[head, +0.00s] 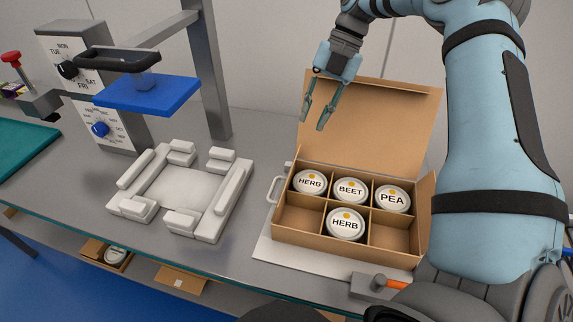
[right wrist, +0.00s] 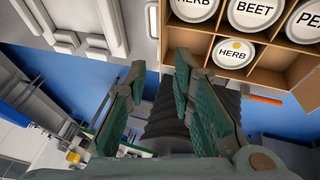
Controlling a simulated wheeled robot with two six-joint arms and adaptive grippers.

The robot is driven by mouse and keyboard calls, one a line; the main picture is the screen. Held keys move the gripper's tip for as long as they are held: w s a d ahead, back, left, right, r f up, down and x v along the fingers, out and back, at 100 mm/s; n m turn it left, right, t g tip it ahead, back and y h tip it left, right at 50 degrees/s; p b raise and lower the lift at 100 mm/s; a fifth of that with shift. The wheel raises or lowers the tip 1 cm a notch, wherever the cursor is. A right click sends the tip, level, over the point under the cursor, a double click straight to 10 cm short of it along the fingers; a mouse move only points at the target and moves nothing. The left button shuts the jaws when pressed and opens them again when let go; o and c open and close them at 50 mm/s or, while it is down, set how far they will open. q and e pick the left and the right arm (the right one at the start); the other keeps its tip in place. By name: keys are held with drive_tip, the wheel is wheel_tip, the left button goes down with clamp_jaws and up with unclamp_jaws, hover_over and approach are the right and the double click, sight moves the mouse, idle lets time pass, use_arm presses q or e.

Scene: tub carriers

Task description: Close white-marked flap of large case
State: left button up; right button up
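The large case (head: 330,243) is an open cardboard box with a divider grid. Its tall back flap (head: 385,130) stands up, leaning back, and a smaller side flap (head: 424,205) stands at the right. I see no white mark on either. Round tubs labelled HERB (head: 310,184), BEET (head: 350,189), PEA (head: 392,199) and HERB (head: 345,224) sit in its compartments. My right gripper (head: 315,113) is open and empty, above the case's back left, in front of the back flap's left edge. Its spread fingers also show in the right wrist view (right wrist: 163,75). My left gripper is not in view.
A white fixture with raised blocks (head: 183,188) lies left of the case. A blue plate (head: 148,95) hangs under a black handle beside a grey post (head: 208,80). An orange-handled clamp (head: 370,285) sits at the case's front right. My right arm covers the right side.

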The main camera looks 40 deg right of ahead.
drive_tip(key=shift+g, duration=0.3)
drive_tip(key=x, duration=1)
drive_tip(key=b+x, duration=0.1)
drive_tip(key=x, duration=0.4)
drive_tip(key=shift+a, duration=0.4)
clamp_jaws()
